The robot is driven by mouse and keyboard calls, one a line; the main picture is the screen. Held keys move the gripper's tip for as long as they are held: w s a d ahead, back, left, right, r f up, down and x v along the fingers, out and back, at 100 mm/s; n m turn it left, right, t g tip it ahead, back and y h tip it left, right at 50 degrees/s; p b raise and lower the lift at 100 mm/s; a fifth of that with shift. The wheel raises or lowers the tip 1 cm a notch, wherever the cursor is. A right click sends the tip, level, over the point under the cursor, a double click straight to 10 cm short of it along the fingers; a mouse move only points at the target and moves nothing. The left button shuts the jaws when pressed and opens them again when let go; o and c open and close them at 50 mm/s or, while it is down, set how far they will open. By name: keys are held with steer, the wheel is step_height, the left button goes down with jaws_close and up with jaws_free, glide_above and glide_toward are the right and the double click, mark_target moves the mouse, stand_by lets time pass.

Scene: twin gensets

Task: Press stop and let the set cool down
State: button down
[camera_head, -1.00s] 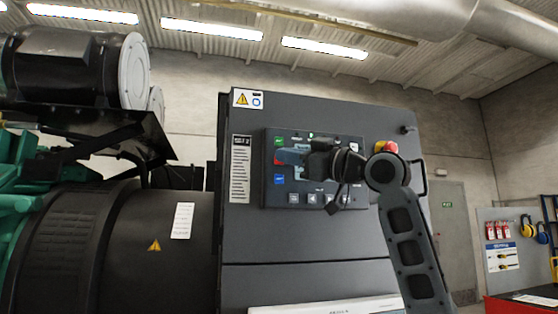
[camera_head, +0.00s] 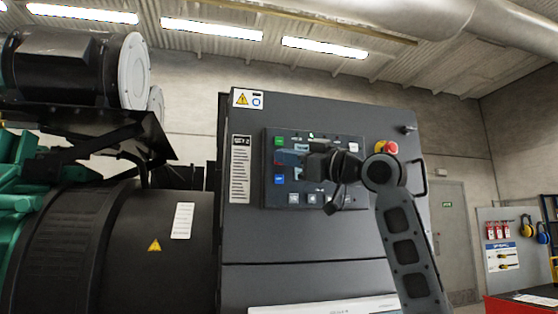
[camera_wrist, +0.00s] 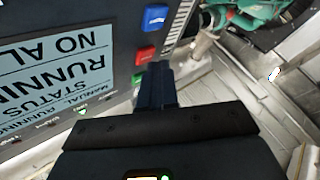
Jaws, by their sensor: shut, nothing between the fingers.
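The dark control panel (camera_head: 272,200) is on the front of a grey cabinet. Its red button (camera_wrist: 147,54) lies between a blue button (camera_wrist: 154,18) and a green button in the wrist view. In the head view, the green (camera_head: 279,141) and blue (camera_head: 279,179) buttons show clear, while my fingers partly cover the red one. My gripper (camera_wrist: 157,72) is shut and empty, its fingertips beside the red button's lower edge; I cannot tell whether they touch. The display (camera_wrist: 65,70) appears upside down and reads "MANUAL RUNNING", "STATUS RUNNING" and a cut-off "NO AL". My gripper hides most of it in the head view.
A red emergency-stop knob (camera_head: 388,147) on a yellow base sits right of the panel, behind my arm. The black and green genset (camera_head: 80,240) stands left of the cabinet. A red-edged bench (camera_head: 515,304) is at lower right.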

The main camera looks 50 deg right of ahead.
steer(key=shift+w+d, duration=0.2)
steer(key=shift+w, duration=0.15)
stand_by(0.4)
steer(key=shift+s+a, duration=0.5)
steer(key=shift+s, duration=0.3)
steer(key=shift+s+a+b, duration=0.1)
steer(key=shift+s+a, duration=0.45)
steer(key=shift+s, duration=0.25)
steer(key=shift+s+a+b, duration=0.15)
steer(key=shift+s+a, duration=0.45)
steer(key=shift+s, duration=0.25)
steer(key=shift+s+a+b, duration=0.1)
steer(key=shift+s+a, duration=0.45)
steer(key=shift+s, duration=0.25)
